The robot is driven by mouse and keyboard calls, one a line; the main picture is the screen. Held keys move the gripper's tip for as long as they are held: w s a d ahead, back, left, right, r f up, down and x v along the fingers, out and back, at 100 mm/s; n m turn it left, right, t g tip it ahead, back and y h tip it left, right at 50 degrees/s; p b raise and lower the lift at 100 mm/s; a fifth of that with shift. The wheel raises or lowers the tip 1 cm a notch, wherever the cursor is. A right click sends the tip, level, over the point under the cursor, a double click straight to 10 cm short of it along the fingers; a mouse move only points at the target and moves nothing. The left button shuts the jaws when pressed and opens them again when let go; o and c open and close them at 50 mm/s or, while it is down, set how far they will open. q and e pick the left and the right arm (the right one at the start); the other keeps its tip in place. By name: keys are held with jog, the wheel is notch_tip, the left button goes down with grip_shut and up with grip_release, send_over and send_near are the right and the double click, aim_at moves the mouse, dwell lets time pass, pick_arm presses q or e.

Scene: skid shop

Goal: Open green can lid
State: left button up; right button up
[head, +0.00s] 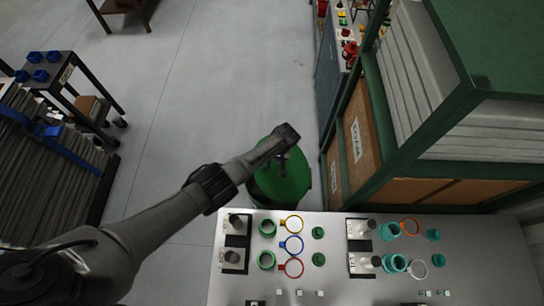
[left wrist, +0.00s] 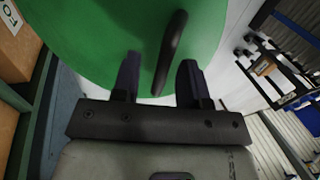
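The green can stands on the floor beyond the control panel, and its green lid (head: 292,186) shows in the head view under my left gripper (head: 284,160). The left wrist view shows the round green lid (left wrist: 90,35) close up, with a dark bar handle (left wrist: 172,52) on it. My left gripper (left wrist: 158,78) has its two fingers apart, one on each side of the handle's near end. I see no clear contact between fingers and handle. My arm hides part of the can in the head view. My right gripper is not in view.
A grey panel (head: 330,225) with green, teal and coloured rings stands in front of the can. A green-framed rack (head: 395,135) with cardboard boxes is close on the right. A dark cart (head: 85,85) is at the left. The floor (head: 200,70) behind is clear.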

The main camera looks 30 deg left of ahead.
pick_arm(q)
jog(key=p+v, duration=0.4)
jog(key=v, duration=0.9)
jog(key=shift+r, duration=0.35)
jog(key=shift+d, duration=0.1)
